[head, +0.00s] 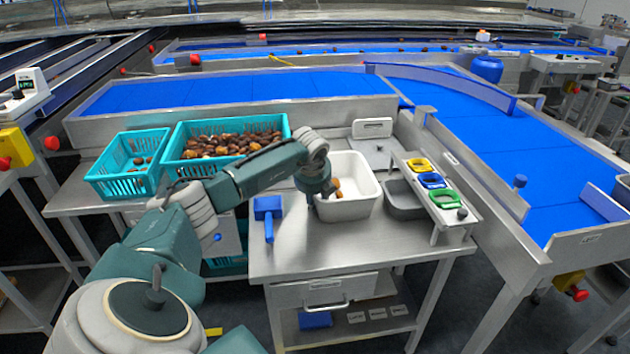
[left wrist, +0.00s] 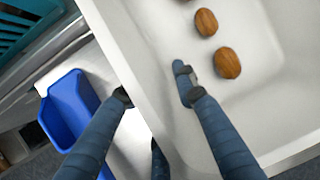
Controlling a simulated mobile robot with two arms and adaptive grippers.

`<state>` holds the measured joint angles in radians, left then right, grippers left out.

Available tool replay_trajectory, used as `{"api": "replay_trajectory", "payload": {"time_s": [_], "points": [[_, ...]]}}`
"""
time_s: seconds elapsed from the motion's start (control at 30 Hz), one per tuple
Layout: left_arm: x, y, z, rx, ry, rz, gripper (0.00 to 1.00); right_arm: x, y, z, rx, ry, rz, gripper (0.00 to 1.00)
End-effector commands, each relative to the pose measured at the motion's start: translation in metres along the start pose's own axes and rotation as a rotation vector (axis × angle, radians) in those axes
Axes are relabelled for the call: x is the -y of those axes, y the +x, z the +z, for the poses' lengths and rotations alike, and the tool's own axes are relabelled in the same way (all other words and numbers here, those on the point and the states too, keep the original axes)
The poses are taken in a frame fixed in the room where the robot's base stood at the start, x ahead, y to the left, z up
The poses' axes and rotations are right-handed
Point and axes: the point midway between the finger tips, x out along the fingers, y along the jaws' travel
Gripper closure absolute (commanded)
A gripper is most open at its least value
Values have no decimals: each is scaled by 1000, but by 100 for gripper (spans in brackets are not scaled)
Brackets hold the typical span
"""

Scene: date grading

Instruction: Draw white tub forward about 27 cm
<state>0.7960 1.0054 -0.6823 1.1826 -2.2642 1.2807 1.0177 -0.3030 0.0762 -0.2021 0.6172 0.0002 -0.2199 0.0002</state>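The white tub (head: 362,204) stands on the metal worktable, with a few brown dates (head: 337,184) at its left side. The tub fills much of the left wrist view (left wrist: 270,110), where two dates (left wrist: 227,63) show on its floor. My left gripper (head: 318,192) is at the tub's left wall. In the left wrist view my left gripper (left wrist: 154,88) is open astride that wall, one finger outside and one inside. The inner finger looks apart from the wall; whether the outer one touches is unclear. My right gripper is not in view.
A blue scoop-like tool (head: 268,208) lies left of the tub. A grey tray (head: 405,200) and a stand with yellow, blue and green cups (head: 446,212) are close on the right. The worktable (head: 330,250) is clear in front. Teal crates (head: 125,180) stand left.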

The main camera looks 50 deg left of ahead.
Motion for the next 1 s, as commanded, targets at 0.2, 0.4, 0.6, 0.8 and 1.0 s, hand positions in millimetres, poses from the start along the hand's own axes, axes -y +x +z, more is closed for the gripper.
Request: {"api": "replay_trajectory", "payload": {"time_s": [0.2,0.4,0.6,0.8,1.0], "points": [[0,-8,0,0,1,0,71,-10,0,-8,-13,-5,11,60],[0,-39,1,2,1,-2,71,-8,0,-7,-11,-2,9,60],[0,-66,0,1,1,-1,71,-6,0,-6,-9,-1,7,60],[0,-79,0,0,0,0,71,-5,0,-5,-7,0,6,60],[0,-80,0,0,-1,0,71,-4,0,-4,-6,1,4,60]]}}
